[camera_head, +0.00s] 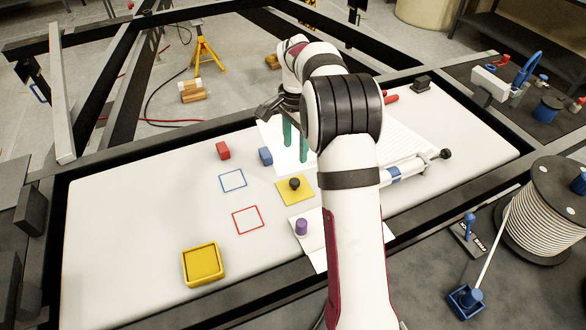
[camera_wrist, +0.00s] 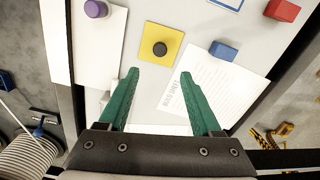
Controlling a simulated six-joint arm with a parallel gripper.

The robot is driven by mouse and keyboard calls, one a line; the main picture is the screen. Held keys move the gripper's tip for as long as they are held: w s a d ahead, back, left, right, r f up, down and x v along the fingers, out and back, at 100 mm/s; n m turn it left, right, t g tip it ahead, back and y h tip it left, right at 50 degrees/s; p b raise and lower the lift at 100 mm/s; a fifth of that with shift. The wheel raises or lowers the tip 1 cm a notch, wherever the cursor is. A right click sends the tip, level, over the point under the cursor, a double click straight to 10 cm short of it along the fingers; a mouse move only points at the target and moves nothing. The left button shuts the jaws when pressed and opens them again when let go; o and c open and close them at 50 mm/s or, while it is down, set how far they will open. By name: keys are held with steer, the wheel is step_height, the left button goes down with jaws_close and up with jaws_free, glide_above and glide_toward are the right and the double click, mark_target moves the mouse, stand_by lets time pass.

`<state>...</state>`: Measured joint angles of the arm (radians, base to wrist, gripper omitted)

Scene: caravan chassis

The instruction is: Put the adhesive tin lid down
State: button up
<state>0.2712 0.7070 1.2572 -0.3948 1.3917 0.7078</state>
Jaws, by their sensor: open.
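A small dark round piece (camera_head: 295,183) with a knob-like top rests on a flat yellow square (camera_head: 284,195); it looks most like the tin lid, but I cannot tell for sure. In the wrist view the dark piece (camera_wrist: 160,48) sits near the middle of the yellow square (camera_wrist: 149,31), just beyond my fingertips. My gripper (camera_head: 295,153) has two green fingers pointing down over the white printed sheet (camera_head: 270,135), behind the yellow square in the head view. In the wrist view my gripper (camera_wrist: 159,73) is open, with nothing between its fingers.
A red block (camera_head: 223,151) and a blue block (camera_head: 265,156) stand left of my gripper. Blue (camera_head: 233,180) and red (camera_head: 247,220) square outlines lie nearby. A yellow tray (camera_head: 203,264) is front left; a purple cylinder (camera_head: 301,226) stands near my arm. The panel's left side is clear.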

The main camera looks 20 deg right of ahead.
steer(key=s+a+r+n, duration=0.4)
steer(key=s+a+r, duration=0.45)
steer(key=s, duration=0.35)
steer(key=s+a+f+n+y, duration=0.1)
steer(key=s+a+n, duration=0.2)
steer(key=s, duration=0.8)
steer(key=s+a+f+n, duration=0.2)
steer(key=s+a, duration=0.3)
steer(key=s, duration=0.6)
steer(key=shift+n+y, duration=0.4)
steer(key=shift+n, duration=0.2)
steer(key=shift+s, duration=0.1)
